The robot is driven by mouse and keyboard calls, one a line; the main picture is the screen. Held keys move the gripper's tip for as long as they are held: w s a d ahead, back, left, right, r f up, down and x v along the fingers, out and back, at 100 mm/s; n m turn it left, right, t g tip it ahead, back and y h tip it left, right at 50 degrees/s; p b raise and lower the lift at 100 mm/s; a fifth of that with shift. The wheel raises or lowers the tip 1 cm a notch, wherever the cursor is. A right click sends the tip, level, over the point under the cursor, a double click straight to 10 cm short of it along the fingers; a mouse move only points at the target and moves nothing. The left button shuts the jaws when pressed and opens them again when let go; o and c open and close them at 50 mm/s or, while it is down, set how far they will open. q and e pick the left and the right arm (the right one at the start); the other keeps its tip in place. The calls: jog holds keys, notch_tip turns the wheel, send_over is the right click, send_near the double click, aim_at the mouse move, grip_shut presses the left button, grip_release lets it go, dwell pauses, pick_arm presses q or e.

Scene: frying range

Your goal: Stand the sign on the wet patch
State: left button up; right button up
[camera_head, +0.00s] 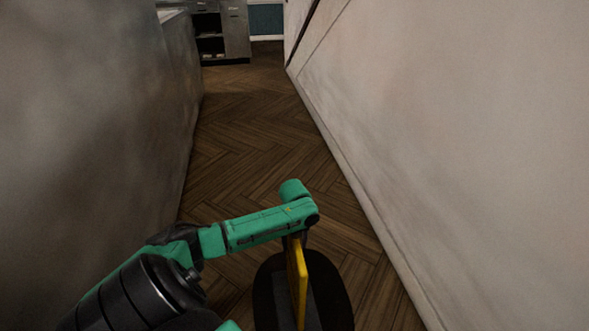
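The yellow sign (297,275) hangs upright below the end of my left arm, seen nearly edge-on as a narrow panel. My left gripper (294,238) points down and is at the sign's top edge. The fingers are mostly hidden under the green wrist, but the sign hangs from them, clear of the walls. My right gripper is not in view. No wet patch can be made out on the floor in this view.
A narrow corridor with a brown herringbone wood floor (255,125) runs ahead and is clear. A grey wall or counter side (90,110) is close on the left, a pale wall (460,130) close on the right. A grey cabinet (236,32) with open shelves stands at the far end.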

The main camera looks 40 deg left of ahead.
pick_arm(q)
notch_tip(320, 180, up, 9)
jog(key=p, duration=0.2)
jog(key=shift+r+p, duration=0.2)
jog(key=shift+p, duration=0.1)
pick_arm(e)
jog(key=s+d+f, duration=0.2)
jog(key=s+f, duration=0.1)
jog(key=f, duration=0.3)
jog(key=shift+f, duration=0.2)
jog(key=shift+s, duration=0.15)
